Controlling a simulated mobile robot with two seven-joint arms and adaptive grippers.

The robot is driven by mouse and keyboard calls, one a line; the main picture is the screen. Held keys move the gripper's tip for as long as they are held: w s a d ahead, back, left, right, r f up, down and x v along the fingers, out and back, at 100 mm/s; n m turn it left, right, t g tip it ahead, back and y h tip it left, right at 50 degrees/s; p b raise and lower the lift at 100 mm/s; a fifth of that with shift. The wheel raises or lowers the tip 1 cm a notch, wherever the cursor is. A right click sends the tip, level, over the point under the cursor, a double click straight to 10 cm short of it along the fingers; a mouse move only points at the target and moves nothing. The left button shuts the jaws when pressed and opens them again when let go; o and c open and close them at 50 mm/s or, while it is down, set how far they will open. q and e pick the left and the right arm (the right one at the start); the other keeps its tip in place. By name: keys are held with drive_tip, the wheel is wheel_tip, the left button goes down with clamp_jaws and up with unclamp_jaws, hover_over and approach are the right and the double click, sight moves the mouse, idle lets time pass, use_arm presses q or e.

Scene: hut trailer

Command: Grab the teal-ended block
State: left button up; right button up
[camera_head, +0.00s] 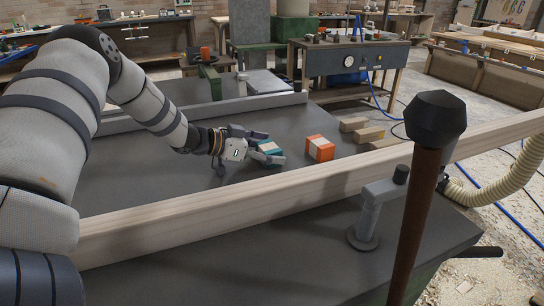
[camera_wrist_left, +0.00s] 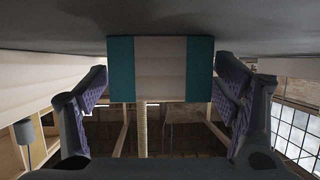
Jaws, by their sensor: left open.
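The teal-ended block (camera_head: 269,150) lies on the grey tabletop, pale in the middle with teal ends. In the left wrist view the block (camera_wrist_left: 160,69) hangs large at the top middle, as that picture looks upside down. My left gripper (camera_head: 262,148) is open at the block, its fingers partly hiding it. In the wrist view the left gripper's fingers (camera_wrist_left: 165,95) stand apart on either side of the block, with a visible gap at each side. My right gripper is not in view.
An orange-ended block (camera_head: 320,148) sits just right of the teal-ended one. Plain wooden blocks (camera_head: 368,135) lie farther right. A long timber beam (camera_head: 300,191) crosses in front of the blocks. A grey clamp (camera_head: 376,207) and a dark-knobbed post (camera_head: 434,120) stand in the foreground.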

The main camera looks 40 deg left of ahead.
use_arm(q)
drive_tip(key=shift+r, duration=0.25)
drive_tip(key=shift+c, duration=0.3)
drive_tip(key=c, duration=1.2)
